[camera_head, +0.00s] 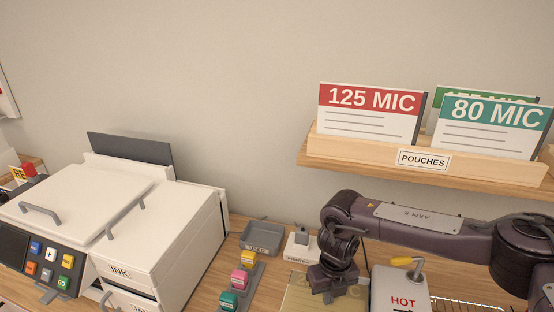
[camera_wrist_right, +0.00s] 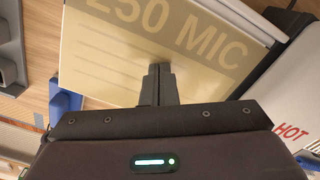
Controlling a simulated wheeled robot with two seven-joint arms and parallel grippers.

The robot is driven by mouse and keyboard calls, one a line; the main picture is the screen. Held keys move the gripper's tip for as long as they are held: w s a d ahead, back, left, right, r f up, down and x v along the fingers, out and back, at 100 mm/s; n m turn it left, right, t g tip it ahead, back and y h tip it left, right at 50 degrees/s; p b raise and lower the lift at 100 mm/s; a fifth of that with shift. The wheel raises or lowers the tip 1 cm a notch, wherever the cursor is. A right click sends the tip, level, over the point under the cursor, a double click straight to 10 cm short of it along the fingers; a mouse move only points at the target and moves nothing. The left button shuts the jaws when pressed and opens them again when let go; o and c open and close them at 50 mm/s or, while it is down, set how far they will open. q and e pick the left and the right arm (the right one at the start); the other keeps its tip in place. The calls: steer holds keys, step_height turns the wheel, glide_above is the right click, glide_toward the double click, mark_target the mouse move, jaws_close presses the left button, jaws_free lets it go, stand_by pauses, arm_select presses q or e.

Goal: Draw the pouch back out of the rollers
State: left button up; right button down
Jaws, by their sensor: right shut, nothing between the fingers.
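A flat tan pouch marked 250 MIC (camera_wrist_right: 110,55) lies beside the white machine marked HOT (camera_wrist_right: 280,100) in the right wrist view. The pouch (camera_head: 300,294) shows at the bottom of the head view, left of the HOT machine (camera_head: 402,285). Its right edge comes close to the machine's dark side; I cannot tell whether it sits in the rollers. The right gripper (camera_head: 328,296) points down over the pouch in the head view. My left gripper is not in view.
A white printer (camera_head: 190,235) stands at the left. A grey tray (camera_head: 262,237) and several coloured stamps (camera_head: 243,280) lie between it and the pouch. A wooden shelf (camera_head: 450,165) with pouch packs hangs above my right arm. A wire rack (camera_head: 465,304) lies right of the machine.

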steer(key=shift+w+a+f, duration=0.1)
steer(key=shift+a+f, duration=0.05)
steer(key=shift+a, duration=0.4)
steer(key=shift+w+r+p, duration=0.15)
steer(key=shift+r+p, duration=0.3)
steer(key=shift+r, duration=0.3)
steer(key=shift+r+p, duration=2)
steer(key=shift+r, duration=0.9)
steer(key=shift+f, duration=0.1)
